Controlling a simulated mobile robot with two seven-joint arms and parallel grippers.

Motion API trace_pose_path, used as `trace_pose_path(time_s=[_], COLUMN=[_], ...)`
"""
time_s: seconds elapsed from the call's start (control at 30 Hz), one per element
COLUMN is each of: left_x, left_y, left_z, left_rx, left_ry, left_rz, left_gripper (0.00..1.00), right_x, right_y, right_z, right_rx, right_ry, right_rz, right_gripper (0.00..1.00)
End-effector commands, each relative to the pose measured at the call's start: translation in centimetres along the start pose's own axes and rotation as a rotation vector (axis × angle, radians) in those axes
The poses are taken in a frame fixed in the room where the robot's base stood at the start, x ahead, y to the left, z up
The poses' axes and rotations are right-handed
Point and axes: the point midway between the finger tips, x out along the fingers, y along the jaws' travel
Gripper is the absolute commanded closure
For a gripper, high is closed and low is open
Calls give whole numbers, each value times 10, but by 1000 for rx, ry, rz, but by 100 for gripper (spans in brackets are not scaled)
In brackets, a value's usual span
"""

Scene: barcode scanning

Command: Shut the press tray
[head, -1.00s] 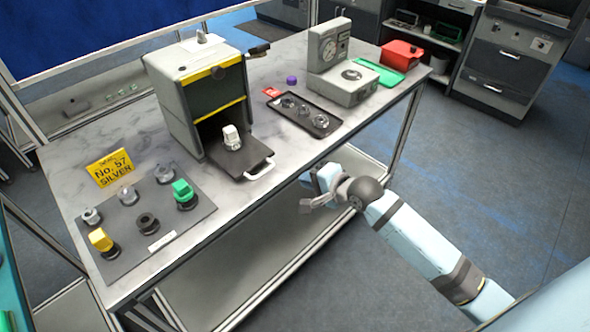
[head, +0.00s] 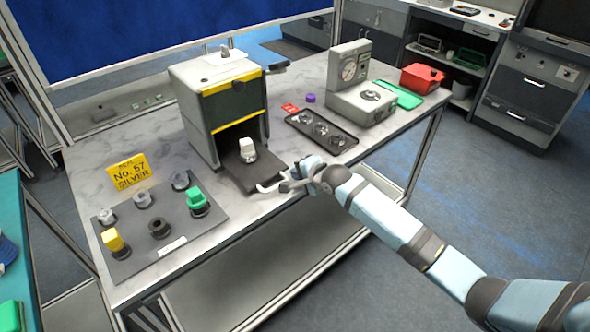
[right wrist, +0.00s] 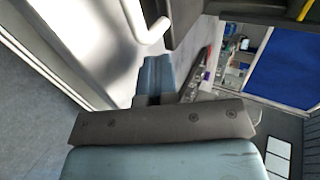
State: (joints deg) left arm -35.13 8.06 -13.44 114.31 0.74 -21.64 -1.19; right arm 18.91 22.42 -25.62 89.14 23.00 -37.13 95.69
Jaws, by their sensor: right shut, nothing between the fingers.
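The press (head: 196,125) is a grey box with yellow-edged front, standing on the marbled table. Its dark tray (head: 236,172) is pulled out at the front. A white-and-metal piece (head: 247,151) stands on the tray. The tray's pale handle (head: 268,188) is at its front edge; it also shows in the right wrist view (right wrist: 140,22). My right gripper (head: 289,180) is shut and empty, close to the handle at the table's front edge. In the right wrist view its fingers (right wrist: 153,78) appear just below the handle; I cannot tell whether they touch. My left gripper is not in view.
A black tray (head: 322,134) with several round parts lies right of the press, near a grey gauge device (head: 352,90). A dark board (head: 160,225) with several stamps and a yellow sign (head: 129,171) are at the left.

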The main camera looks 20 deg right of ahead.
Motion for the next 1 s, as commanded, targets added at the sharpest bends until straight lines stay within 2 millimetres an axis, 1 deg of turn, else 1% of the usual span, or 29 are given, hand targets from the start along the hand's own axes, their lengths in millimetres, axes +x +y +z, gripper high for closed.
trace_pose_path(time_s=[0.03,0.17,0.53,0.63,0.77,0.87,0.9,1.0], left_x=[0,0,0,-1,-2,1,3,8], left_y=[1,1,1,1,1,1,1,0], left_z=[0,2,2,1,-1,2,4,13], left_rx=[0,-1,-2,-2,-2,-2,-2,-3], left_ry=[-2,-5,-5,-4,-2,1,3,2], left_rz=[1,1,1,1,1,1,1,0], left_gripper=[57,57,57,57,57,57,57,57], right_x=[5,11,13,19,41,69,80,104], right_y=[-2,-6,-6,-11,-25,-37,-42,-55], right_z=[0,0,0,0,0,1,1,1], right_rx=[0,-1,0,2,7,6,5,4], right_ry=[0,0,0,1,1,0,0,0], right_rz=[1,2,2,0,-2,-1,-1,-1], right_gripper=[100,100,100,100,100,100,100,100])
